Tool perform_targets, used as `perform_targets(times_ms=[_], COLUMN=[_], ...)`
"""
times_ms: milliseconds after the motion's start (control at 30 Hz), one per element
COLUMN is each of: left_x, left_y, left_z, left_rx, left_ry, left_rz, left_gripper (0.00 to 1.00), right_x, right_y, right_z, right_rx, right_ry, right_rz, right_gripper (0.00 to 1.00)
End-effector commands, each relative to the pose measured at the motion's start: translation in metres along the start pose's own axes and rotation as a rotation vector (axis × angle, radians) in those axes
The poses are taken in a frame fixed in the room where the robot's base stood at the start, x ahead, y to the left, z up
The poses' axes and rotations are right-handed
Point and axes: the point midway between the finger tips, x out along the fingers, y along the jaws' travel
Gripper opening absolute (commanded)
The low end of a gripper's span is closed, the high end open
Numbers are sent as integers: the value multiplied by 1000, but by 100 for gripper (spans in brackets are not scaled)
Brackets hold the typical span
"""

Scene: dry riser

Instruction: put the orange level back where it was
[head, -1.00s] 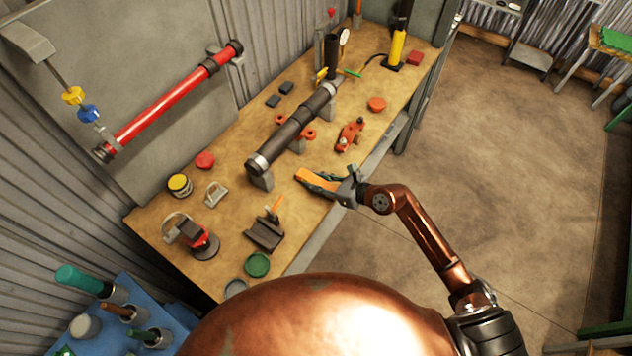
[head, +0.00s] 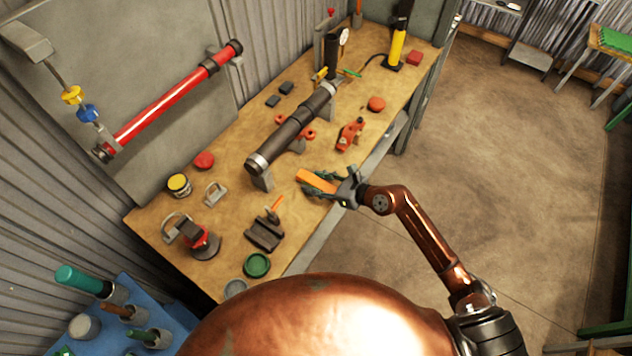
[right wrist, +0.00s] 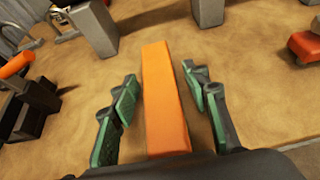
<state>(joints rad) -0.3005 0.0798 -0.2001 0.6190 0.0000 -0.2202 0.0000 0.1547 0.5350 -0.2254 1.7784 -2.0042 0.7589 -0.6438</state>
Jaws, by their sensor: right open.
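The orange level (head: 314,181) is a long orange bar lying on the wooden workbench near its front edge, in front of the near end of the dark pipe. In the right wrist view the level (right wrist: 163,95) runs lengthwise between the two green-padded fingers. My right gripper (head: 322,183) is open around the level; in the right wrist view (right wrist: 160,108) a gap shows on each side of the bar, so the pads are apart from it. The level's near end is hidden by the gripper's body. My left gripper is not in view.
The dark pipe (head: 290,128) rests on grey supports behind the level. A red clamp-like tool (head: 350,134) lies to the right. A dark vice-like block (head: 265,233) with an orange handle stands to the left. Bare bench top lies around the level.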

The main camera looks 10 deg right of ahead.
Motion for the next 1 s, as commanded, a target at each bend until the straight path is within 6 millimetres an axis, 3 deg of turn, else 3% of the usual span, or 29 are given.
perform_targets(times_ms=[167,600,800,1000], left_x=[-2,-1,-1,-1], left_y=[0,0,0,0], left_z=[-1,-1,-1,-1], left_rx=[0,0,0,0], left_ry=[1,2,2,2], left_rz=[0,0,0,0], left_gripper=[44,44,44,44], right_x=[-19,-104,-120,-121], right_y=[-1,0,0,0], right_z=[1,0,1,2], right_rx=[-2,-1,0,0], right_ry=[1,3,1,-1], right_rz=[-1,-1,0,0], right_gripper=[43,43,43,43])
